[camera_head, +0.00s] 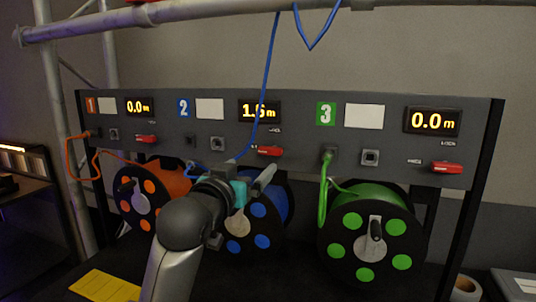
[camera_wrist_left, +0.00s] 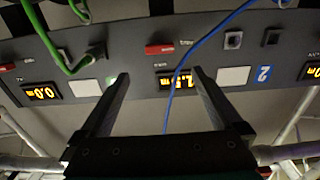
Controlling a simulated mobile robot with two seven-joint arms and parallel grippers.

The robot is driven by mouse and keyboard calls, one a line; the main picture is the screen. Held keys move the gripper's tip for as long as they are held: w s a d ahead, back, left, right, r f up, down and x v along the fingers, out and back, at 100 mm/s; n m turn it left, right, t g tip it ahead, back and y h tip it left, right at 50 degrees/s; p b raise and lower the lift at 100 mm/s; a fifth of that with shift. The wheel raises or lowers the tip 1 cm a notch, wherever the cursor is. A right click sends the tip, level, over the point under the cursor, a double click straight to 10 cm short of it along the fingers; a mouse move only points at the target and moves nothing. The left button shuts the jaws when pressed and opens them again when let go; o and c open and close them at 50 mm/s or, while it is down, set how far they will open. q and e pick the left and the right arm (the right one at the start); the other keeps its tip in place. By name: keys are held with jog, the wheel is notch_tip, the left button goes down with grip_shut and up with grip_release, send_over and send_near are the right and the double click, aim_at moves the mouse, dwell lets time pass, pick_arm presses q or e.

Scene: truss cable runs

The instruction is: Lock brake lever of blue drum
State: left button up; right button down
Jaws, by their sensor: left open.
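The blue drum (camera_head: 283,200) hangs under panel section 2, partly hidden by my left arm and gripper. Its brake lever, a red handle (camera_head: 270,151), lies roughly level on the panel below the 1.5 m display (camera_head: 259,111). The lever also shows in the left wrist view (camera_wrist_left: 160,49), where the panel appears upside down. My left gripper (camera_head: 250,174) is open and empty, just below and left of the lever in the head view. In the left wrist view its fingers (camera_wrist_left: 160,75) are apart and point toward the panel. My right gripper is not in view.
A blue cable (camera_head: 268,70) runs from the upper truss down past the display beside the lever. The orange drum (camera_head: 170,182) and green drum (camera_head: 400,207) flank the blue one, with red levers (camera_head: 147,139) (camera_head: 447,167) above. A green cable (camera_head: 323,190) hangs at right.

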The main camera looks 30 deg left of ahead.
aim_at(269, 151)
pick_arm(q)
jog(key=x, duration=1.1)
jog(key=shift+d, duration=0.1)
jog(key=shift+x, duration=0.85)
